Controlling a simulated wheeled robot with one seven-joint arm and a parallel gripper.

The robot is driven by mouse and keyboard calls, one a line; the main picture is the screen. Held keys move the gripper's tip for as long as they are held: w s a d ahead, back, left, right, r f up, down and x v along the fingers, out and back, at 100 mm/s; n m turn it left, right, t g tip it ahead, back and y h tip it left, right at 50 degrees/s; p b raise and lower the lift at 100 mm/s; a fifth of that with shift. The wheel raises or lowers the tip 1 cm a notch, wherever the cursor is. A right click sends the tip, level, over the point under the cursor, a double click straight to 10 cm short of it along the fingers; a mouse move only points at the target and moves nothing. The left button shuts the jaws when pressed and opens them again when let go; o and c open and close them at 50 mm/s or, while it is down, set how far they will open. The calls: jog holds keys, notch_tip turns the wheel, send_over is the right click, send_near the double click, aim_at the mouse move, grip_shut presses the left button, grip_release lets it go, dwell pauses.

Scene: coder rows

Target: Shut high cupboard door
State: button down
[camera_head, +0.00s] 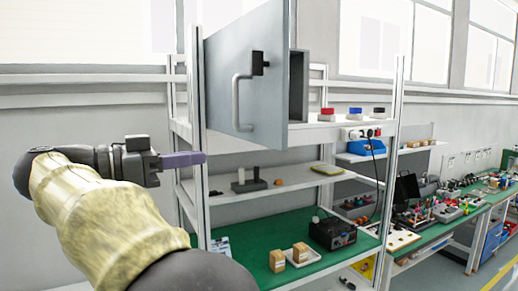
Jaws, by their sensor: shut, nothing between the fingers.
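The high cupboard door (246,80) is a grey panel with a curved handle (237,102) and a dark latch near its free edge. It stands open, swung out toward me at the upper middle of the view. Part of the cupboard body (299,85) shows behind the door's right edge; most of the inside is hidden. My gripper (203,158) is shut and empty. It is left of and below the door's handle, in front of the rack's left post, apart from the door.
The cupboard stands on the upper shelf of a white rack (393,120), beside red, blue and black-topped containers (355,114). Lower shelves hold small blocks, a black box (332,232) and a green mat (246,257). A cluttered bench (440,215) is at right.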

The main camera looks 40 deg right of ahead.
jog(key=shift+d, duration=0.25)
jog(key=p, duration=0.4)
send_near(273, 148)
jog(key=d, duration=0.3)
jog(key=s+d, duration=0.1)
jog(key=d, duration=0.2)
jog(key=shift+s, duration=0.2)
jog(key=shift+d+f, duration=0.1)
jog(key=shift+d, duration=0.25)
